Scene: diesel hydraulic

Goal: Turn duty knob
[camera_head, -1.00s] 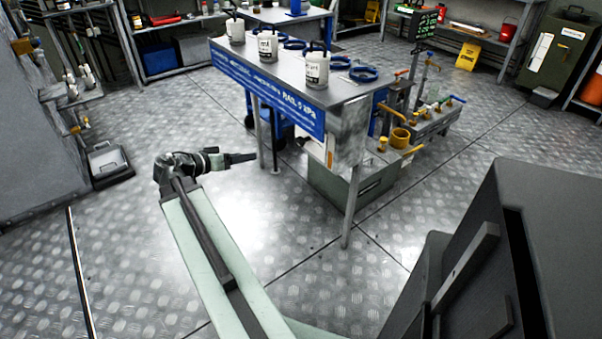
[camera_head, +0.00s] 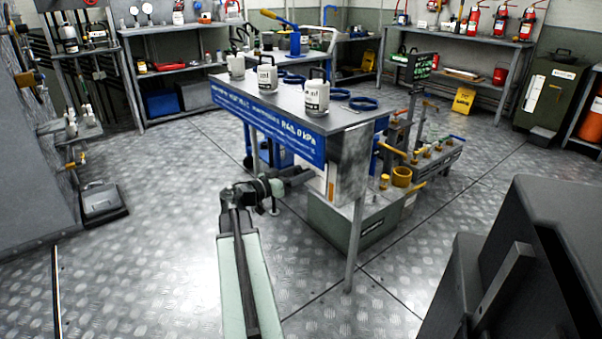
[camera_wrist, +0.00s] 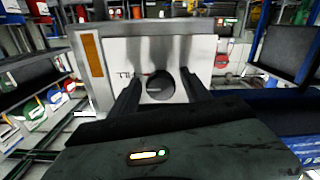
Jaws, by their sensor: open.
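My gripper (camera_head: 306,174) is stretched out at the left front side of the workbench (camera_head: 350,112), below its top, in the head view. In the wrist view my gripper (camera_wrist: 160,82) has its two dark fingers apart, with nothing held between them. A dark round shape (camera_wrist: 160,88), possibly the duty knob, shows between the fingers on a pale panel (camera_wrist: 205,55). Short dark lettering stands left of it. I cannot tell the gap from fingertips to panel, nor any knob pointer. No knob can be made out in the head view.
White canisters (camera_head: 316,97) and blue rings (camera_head: 362,103) stand on the bench top. A blue sign (camera_head: 270,125) runs along its front edge. Brass and coloured valve handles (camera_head: 402,176) are at its right. Open plate floor (camera_head: 150,230) lies to the left.

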